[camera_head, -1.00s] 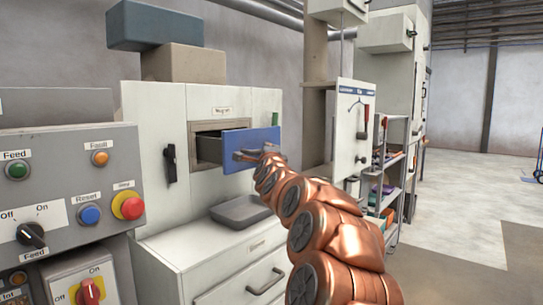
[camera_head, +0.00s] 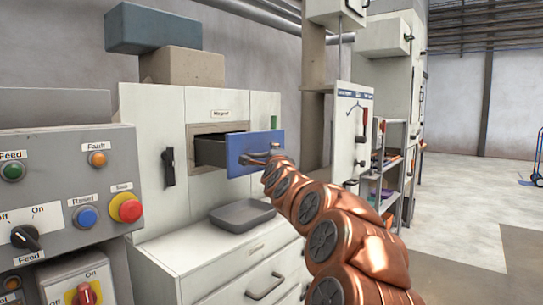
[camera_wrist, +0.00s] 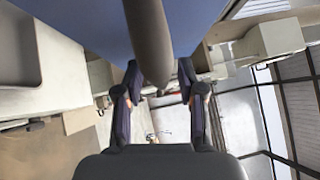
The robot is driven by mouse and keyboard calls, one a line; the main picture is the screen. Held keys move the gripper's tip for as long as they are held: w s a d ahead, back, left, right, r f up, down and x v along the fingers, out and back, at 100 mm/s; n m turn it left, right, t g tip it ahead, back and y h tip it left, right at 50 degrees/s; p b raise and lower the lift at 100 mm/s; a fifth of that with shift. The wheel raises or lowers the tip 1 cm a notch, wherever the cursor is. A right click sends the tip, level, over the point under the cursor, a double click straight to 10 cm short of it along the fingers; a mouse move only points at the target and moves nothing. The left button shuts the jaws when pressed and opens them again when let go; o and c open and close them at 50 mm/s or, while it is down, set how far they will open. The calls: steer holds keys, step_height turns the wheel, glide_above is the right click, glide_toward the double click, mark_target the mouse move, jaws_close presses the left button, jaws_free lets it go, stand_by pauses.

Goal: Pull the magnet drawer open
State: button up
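The magnet drawer (camera_head: 256,152) has a blue front and stands pulled partly out of its opening in the pale cabinet, under the "Magnet" label (camera_head: 221,113). Its dark inside shows behind the front. A bar handle (camera_wrist: 150,40) crosses the front. My gripper (camera_head: 268,156) is at the handle in the head view, with its fingers mostly hidden there. The drawer's blue face (camera_wrist: 80,22) fills the top of that view.
A grey tray (camera_head: 243,215) sits on the ledge below the drawer. A black latch (camera_head: 169,166) is left of the opening. A control panel (camera_head: 70,185) with buttons stands at the left front. Shelves (camera_head: 392,170) stand behind at right; open floor (camera_head: 460,215) lies beyond.

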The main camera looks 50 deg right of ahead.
stand_by(0.3)
steer(key=v, duration=1.2)
stand_by(0.8)
